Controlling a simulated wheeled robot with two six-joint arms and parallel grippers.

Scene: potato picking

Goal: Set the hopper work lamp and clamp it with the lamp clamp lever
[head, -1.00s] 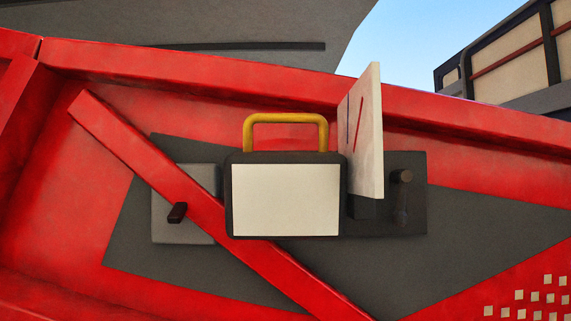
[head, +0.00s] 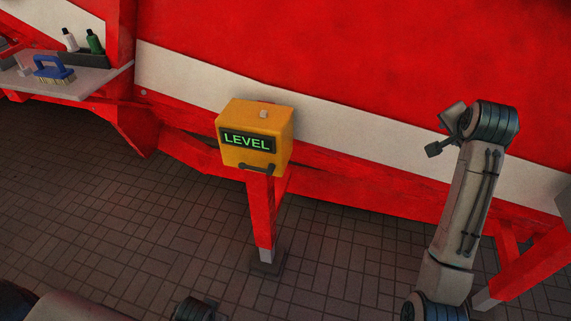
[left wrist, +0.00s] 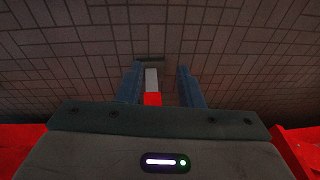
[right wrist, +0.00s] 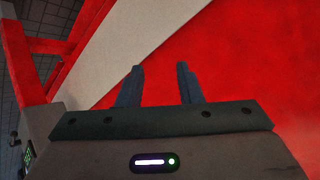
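The hopper work lamp and its clamp lever are not in any view now. My right gripper (right wrist: 159,68) is open and empty in the right wrist view, in front of the red and white wall. In the head view my right arm rises at the right, with its hand partly hidden behind the wrist. My left gripper (left wrist: 159,67) is open in the left wrist view. A red leg with a grey foot shows between its fingers, farther off, over the floor. I cannot clearly make out the left gripper in the head view.
A yellow box (head: 234,160) with a LEVEL display stands on a red post (head: 260,215) by the red machine wall (head: 350,70). A shelf (head: 75,88) at upper left holds a blue brush (head: 52,68) and bottles. The tiled floor (head: 120,220) looks clear.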

